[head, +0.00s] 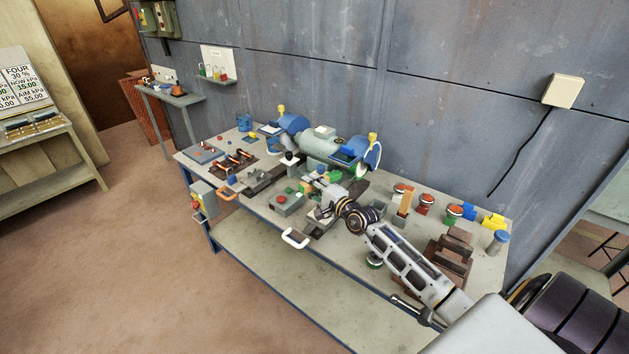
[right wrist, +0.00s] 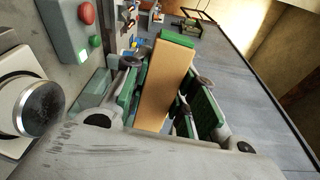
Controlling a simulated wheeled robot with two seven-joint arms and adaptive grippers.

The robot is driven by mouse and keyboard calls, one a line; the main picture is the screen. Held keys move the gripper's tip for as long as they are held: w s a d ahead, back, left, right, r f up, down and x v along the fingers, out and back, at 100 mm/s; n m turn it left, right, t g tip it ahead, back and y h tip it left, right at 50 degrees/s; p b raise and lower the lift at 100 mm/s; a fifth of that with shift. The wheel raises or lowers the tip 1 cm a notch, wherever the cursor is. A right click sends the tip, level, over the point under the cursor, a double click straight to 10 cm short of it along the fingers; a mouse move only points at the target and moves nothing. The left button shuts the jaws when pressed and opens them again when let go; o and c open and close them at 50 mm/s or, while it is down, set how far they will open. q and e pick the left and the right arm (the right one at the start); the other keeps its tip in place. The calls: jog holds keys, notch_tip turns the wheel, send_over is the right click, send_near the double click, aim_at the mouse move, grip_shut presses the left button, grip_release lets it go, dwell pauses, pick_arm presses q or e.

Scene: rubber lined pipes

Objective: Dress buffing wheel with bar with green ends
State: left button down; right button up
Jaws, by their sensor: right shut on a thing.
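A tan bar with a green end (right wrist: 165,85) is in the right wrist view, between the green-padded fingers of my right gripper (right wrist: 168,98). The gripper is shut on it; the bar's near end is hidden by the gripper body. In the head view my right gripper (head: 322,192) is over the middle of the bench, in front of the bench machine, and the bar is too small there to make out clearly. The blue and grey machine (head: 320,143) carries a pale wheel (head: 371,158) at its right end, apart from the gripper. My left gripper is not in view.
The bench (head: 478,218) is crowded. A control box with a red button (head: 287,202) is left of the gripper. A tan block (head: 406,200), red-topped items (head: 426,201) and brown blocks (head: 452,255) stand to the right. A grey wall is behind.

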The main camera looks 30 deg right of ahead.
jog(key=shift+s+a+r+p, duration=0.1)
jog(key=shift+s+a+p, duration=0.25)
jog(key=shift+a+p, duration=0.4)
dwell(0.3)
